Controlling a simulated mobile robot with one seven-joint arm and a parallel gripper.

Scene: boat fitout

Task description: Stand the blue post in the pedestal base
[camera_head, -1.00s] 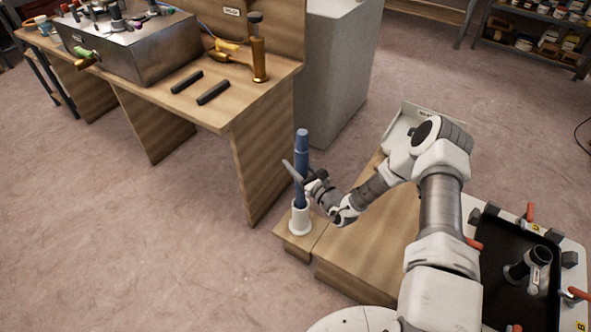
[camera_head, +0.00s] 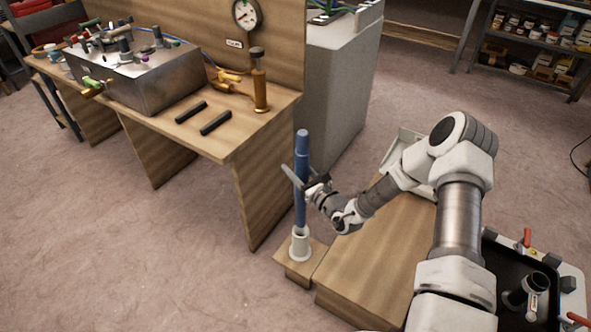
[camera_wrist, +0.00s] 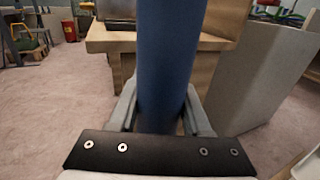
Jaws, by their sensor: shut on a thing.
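The blue post (camera_head: 302,160) stands upright in my gripper (camera_head: 304,182), which is shut around it at about mid-height. In the wrist view the post (camera_wrist: 168,65) rises between the two grey fingers. Its lower end is at or just inside the mouth of a white sleeve (camera_head: 300,248) on a small wooden block; I cannot tell how much is still inside. A dark round fitting with an upright socket (camera_head: 526,290), which looks like the pedestal base, sits in a black tray at the right.
The wooden block (camera_head: 290,268) adjoins a low wooden bench (camera_head: 375,265). A workbench (camera_head: 232,135) with a metal box, black bars and a brass cylinder stands at left. A grey cabinet (camera_head: 335,95) is behind. Floor at lower left is clear.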

